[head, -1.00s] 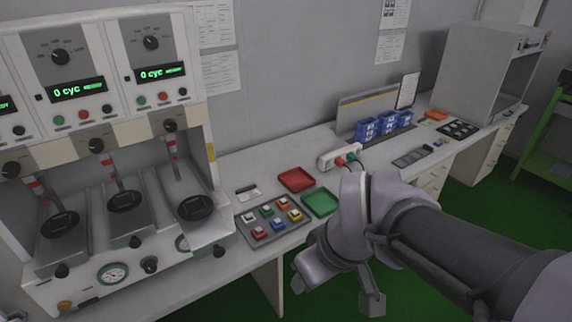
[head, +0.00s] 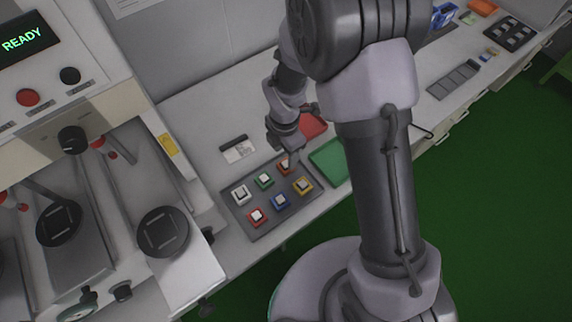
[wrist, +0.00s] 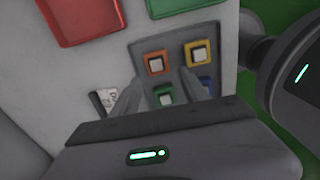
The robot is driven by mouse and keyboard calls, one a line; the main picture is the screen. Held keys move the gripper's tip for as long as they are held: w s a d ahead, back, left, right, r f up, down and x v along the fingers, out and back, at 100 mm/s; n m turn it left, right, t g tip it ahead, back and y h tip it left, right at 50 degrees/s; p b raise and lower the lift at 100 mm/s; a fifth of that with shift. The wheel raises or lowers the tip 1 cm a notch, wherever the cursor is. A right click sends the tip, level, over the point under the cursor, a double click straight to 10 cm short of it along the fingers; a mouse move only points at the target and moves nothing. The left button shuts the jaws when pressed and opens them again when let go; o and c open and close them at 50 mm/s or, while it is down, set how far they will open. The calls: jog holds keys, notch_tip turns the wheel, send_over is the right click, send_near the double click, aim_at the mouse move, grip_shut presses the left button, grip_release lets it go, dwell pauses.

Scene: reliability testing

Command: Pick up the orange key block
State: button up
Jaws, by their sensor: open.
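The orange key block (head: 284,168) has a pale top and sits at the back of a grey key tray (head: 244,222). In the wrist view the orange block (wrist: 156,63) lies just beyond and between my fingertips. My gripper (head: 291,158) is at the orange block and partly covers it in the head view. In the wrist view my gripper (wrist: 158,77) is open, with nothing held between its fingers. I cannot tell how far above the block the fingertips are.
The yellow block (head: 302,185), green block (head: 264,180) and blue block (head: 281,201) stand close by in the tray. White and red blocks are farther left. A red bin (head: 313,125) and green bin (head: 328,160) lie beside the tray. Test machines stand at left.

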aim_at(284, 165)
jog(key=f+b, duration=0.1)
jog(key=f, duration=0.3)
jog(key=f+b, duration=0.2)
jog(key=f, duration=0.1)
jog(key=shift+w+a+f, duration=0.15)
jog(key=shift+a+f, duration=0.05)
jog(key=shift+f, duration=0.15)
jog(key=shift+r, duration=0.15)
grip_shut()
